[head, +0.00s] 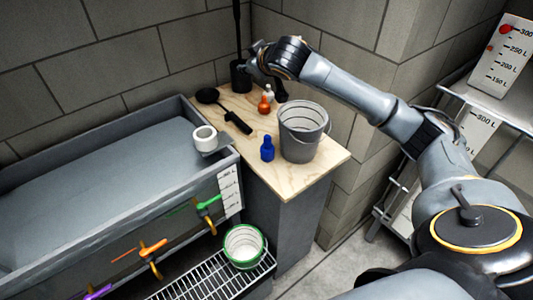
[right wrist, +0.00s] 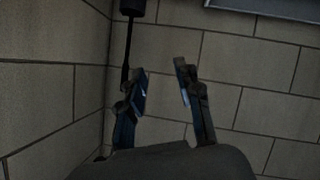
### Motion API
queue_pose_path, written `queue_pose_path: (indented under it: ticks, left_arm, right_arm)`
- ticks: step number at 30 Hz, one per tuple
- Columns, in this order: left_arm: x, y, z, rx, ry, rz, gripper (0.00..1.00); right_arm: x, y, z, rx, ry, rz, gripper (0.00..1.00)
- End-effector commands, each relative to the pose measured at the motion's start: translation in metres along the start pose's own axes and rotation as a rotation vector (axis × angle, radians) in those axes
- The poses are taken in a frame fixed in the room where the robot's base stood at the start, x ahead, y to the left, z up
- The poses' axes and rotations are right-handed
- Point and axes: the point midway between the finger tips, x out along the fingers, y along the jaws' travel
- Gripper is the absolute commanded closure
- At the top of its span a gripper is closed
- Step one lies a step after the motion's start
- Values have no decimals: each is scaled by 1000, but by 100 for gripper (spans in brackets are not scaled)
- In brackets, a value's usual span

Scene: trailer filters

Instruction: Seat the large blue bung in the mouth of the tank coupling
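The blue bung (head: 267,148) stands upright on the wooden bench top, left of the grey bucket. A white ring-shaped piece (head: 204,138) with an open top sits at the near right corner of the grey tank (head: 232,158); it may be the tank coupling, but I cannot tell for certain. My right arm reaches over the bench from the right, its hand above the back of the bench, away from the blue bung. In the right wrist view my right gripper (right wrist: 162,80) is open and empty, facing the block wall. My left gripper is not in view.
A grey bucket (head: 303,132) stands right of the bung. An orange bottle-shaped piece (head: 264,104), a white one (head: 269,92), and black tools (head: 237,122) lie farther back. A green-rimmed bucket (head: 244,247) stands on the grate below. The bench's front right corner is clear.

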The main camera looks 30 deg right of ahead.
Motion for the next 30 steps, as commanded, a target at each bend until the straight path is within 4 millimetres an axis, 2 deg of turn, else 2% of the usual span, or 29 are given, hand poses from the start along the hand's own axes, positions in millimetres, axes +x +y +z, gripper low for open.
queue_pose_path:
  ticks: [1, 3, 7, 10, 13, 24, 30]
  left_arm:
    - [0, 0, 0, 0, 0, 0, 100]
    - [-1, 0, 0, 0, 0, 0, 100]
    - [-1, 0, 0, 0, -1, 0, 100]
    - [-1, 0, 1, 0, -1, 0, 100]
    - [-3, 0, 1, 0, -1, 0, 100]
    - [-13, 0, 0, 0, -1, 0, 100]
    - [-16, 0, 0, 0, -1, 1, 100]
  right_arm:
    - [-2, -6, 31, 120, -143, -36, 66]
    - [-12, -17, 68, 261, -327, -77, 66]
    - [-36, -34, 112, 416, -576, -113, 66]
    - [-47, -41, 128, 466, -675, -123, 66]
    - [-46, -45, 137, 481, -710, -126, 66]
    - [5, -63, 175, 480, -707, -126, 66]
    - [16, -66, 184, 478, -706, -125, 66]
